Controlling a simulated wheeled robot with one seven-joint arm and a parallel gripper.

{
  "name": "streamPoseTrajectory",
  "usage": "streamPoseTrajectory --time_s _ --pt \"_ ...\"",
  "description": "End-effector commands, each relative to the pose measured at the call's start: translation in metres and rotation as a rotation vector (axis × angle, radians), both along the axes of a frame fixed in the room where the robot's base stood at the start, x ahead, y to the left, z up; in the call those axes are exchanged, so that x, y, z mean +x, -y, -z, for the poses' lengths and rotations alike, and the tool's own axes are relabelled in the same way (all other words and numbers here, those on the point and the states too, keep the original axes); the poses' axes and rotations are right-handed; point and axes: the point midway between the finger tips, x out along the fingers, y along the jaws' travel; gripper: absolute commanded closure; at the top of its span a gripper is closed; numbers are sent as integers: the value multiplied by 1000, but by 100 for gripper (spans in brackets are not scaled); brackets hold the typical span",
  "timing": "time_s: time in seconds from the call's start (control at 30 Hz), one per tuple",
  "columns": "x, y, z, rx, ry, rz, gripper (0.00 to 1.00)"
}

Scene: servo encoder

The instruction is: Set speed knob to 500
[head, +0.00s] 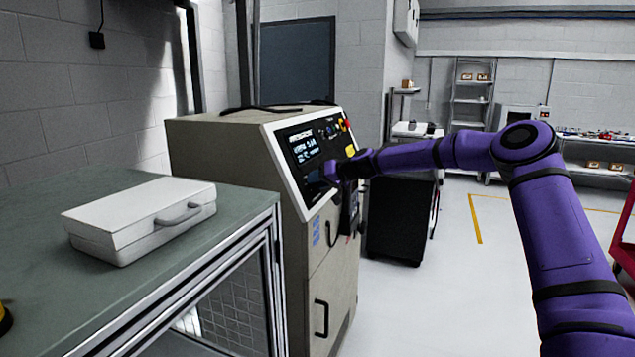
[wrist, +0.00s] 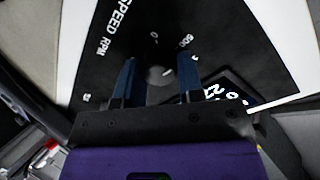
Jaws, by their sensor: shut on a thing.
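The speed knob (wrist: 160,77) is a dark round knob on the black panel in the wrist view, below a printed dial. The label SPEED RPM (wrist: 133,18) is on the panel to its upper left. A dial mark that looks like 500 (wrist: 187,41) is at the knob's upper right. My gripper (wrist: 159,70) has its two blue fingers on either side of the knob and is shut on it. The knob's pointer is too dark to read. In the head view my gripper (head: 329,172) is at the control panel's lower part and hides the knob.
The beige machine (head: 215,135) carries the tilted panel with a lit display (head: 305,149), too small to read. A red button (head: 347,124) is at the panel's upper right. A bench with a white case (head: 140,218) is at left. Open floor lies to the right.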

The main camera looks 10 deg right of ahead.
Motion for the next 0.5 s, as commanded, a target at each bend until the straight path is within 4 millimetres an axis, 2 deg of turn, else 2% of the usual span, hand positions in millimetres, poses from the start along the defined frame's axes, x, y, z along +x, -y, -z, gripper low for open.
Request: streamPoseTrajectory --time_s 0.17,0.2,0.3,0.5 --pt "0 1 0 0 1 1 89" --pt "0 1 0 0 1 1 63" --pt "0 1 0 0 1 1 40" --pt "0 1 0 -1 1 0 40"
